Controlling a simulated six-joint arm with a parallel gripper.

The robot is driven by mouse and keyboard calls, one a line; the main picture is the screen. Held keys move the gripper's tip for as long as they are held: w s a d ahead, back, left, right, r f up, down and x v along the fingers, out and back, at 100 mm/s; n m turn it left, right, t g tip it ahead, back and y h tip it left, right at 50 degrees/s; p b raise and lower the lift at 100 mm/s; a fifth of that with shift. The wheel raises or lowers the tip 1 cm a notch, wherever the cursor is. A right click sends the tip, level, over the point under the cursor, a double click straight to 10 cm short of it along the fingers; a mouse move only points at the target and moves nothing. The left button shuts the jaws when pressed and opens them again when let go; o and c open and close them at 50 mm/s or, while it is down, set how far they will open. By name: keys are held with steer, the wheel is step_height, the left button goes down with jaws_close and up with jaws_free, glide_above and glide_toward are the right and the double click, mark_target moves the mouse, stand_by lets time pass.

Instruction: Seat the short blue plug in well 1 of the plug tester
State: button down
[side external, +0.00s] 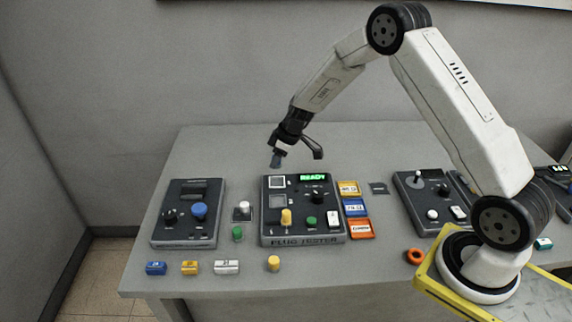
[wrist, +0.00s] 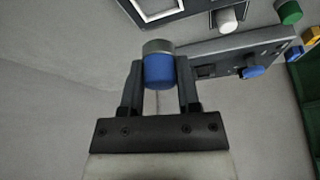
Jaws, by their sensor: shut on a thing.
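My gripper (side external: 279,150) is above the back left of the plug tester (side external: 302,240). In the wrist view its two fingers (wrist: 159,85) are shut on the short blue plug (wrist: 159,72), which has a grey band at its far end. In the side view the plug (side external: 276,162) is small and blue-grey below the fingers, apart from the tester. Two square wells show on the tester's left: a white-framed back one (side external: 277,182) and a grey front one (side external: 277,201). Their numbers are too small to read. A white frame (wrist: 157,10) shows at the top of the wrist view.
The tester's display (side external: 312,177) reads READY in green. A yellow peg (side external: 286,217) and a black knob (side external: 318,195) stand on its panel. A panel with a blue knob (side external: 199,211) is at left. Labelled trays (side external: 355,208) line its right side. The back table is clear.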

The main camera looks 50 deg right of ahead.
mark_target(273, 182)
steer(key=shift+f, duration=2.6)
steer(key=shift+f, duration=0.5)
stand_by(0.5)
jaws_free()
stand_by(0.5)
steer(key=shift+r, duration=0.15)
steer(key=shift+r, duration=3.3)
steer(key=shift+s, duration=0.1)
